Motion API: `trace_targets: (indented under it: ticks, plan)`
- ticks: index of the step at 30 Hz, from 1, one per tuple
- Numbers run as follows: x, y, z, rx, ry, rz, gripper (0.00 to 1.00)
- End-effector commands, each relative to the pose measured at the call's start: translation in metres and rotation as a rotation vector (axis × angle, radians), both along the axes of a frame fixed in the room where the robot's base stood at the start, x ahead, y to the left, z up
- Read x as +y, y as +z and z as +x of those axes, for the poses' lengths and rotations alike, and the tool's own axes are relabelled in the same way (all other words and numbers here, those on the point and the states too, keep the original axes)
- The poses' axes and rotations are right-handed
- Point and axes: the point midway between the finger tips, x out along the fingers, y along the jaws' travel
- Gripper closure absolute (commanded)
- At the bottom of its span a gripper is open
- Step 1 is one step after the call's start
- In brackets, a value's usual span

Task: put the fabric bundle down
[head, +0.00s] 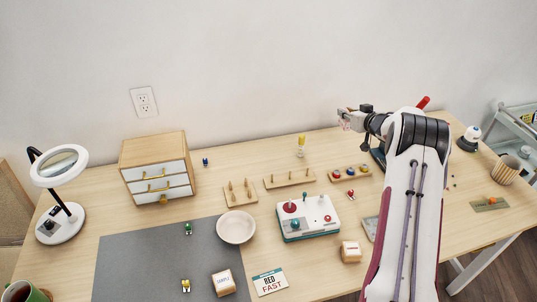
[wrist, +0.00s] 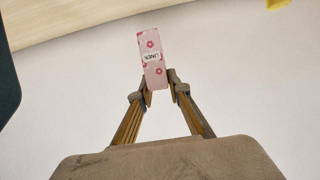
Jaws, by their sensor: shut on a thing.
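The fabric bundle (wrist: 152,58) is a small pink block with red flowers and a white label reading LINEN. My gripper (wrist: 158,92) is shut on its lower end in the wrist view, and most of the bundle sticks out past the fingertips. In the head view my gripper (head: 350,116) is high at the back right, against the white wall. A bit of pink shows at the fingers there, but the bundle is mostly too small to make out. The bundle appears to be clear of any surface.
Below stand a yellow-topped spool (head: 301,146), a tray of coloured spools (head: 350,173) and peg boards (head: 290,178). A white control box (head: 308,216) and bowl (head: 236,227) are nearer. A drawer cabinet (head: 157,169) stands left. The grey mat (head: 145,262) has bare room.

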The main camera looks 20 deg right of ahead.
Motion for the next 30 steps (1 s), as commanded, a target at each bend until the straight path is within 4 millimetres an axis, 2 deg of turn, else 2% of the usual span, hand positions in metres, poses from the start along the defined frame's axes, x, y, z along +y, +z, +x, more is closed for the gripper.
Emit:
trace_targets:
  ticks: [5, 8, 16, 23, 30]
  plan:
    - [0.031, 0.01, 0.014, -0.003, 0.04, -0.002, 0.95]
    - [0.058, 0.014, 0.023, -0.002, 0.071, -0.001, 0.95]
    - [0.148, 0.02, 0.037, 0.0, 0.159, 0.0, 0.95]
    - [0.227, 0.022, 0.037, 0.001, 0.238, 0.0, 0.95]
    - [0.308, 0.019, 0.023, 0.002, 0.32, 0.001, 0.95]
